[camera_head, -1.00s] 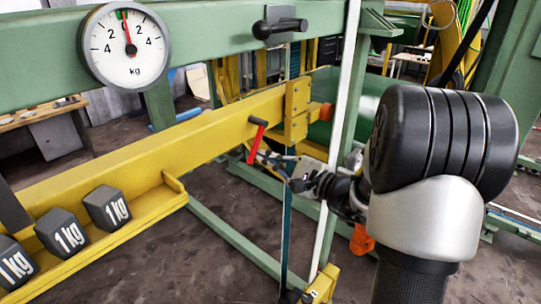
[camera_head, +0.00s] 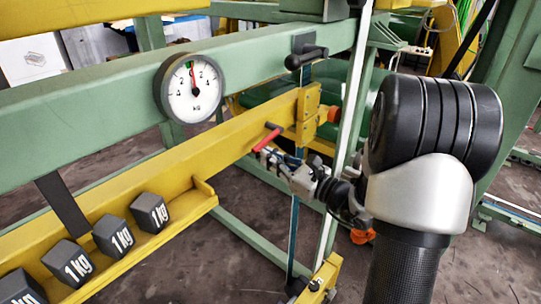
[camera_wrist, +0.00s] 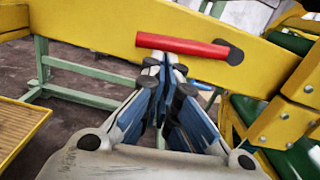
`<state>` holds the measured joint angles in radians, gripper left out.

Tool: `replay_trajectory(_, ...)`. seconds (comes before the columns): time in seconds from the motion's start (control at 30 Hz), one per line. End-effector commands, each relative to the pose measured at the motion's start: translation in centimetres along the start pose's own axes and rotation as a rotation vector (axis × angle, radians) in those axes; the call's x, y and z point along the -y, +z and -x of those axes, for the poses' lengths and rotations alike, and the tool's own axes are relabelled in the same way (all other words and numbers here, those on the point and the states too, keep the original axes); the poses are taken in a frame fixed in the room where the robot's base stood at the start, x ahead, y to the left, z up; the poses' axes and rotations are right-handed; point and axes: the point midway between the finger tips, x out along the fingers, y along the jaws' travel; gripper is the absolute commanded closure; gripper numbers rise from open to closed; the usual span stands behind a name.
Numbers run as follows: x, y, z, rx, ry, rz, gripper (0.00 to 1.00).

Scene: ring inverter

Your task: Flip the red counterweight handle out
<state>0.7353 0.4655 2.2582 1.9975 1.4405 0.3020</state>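The red handle (camera_head: 267,139) sits on the side of the yellow beam (camera_head: 225,142), slanting down to the left from its dark pivot. In the wrist view the red handle (camera_wrist: 180,45) lies nearly level across the yellow beam (camera_wrist: 110,30), with its dark pivot at the right end. My gripper (camera_head: 272,157) is just below the handle. In the wrist view my gripper (camera_wrist: 165,66) has its fingertips drawn together beneath the bar, left of the pivot. Nothing shows between the fingers. I cannot tell whether the tips touch the handle.
A kg gauge (camera_head: 192,88) and a black lever (camera_head: 306,57) are on the green beam (camera_head: 110,102). Several 1 kg weights (camera_head: 113,236) stand on the yellow ledge (camera_head: 185,222). A white post (camera_head: 352,110) rises behind my wrist. Open floor lies below the beam.

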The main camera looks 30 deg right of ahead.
Motion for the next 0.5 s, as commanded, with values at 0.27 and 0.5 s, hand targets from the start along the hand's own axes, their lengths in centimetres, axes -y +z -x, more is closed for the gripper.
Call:
replay_trajectory(0.27,-0.34,0.93,-0.05,0.002,0.0,0.0,1.0)
replay_trajectory(0.5,-0.43,1.05,-0.07,0.002,0.001,0.002,1.0)
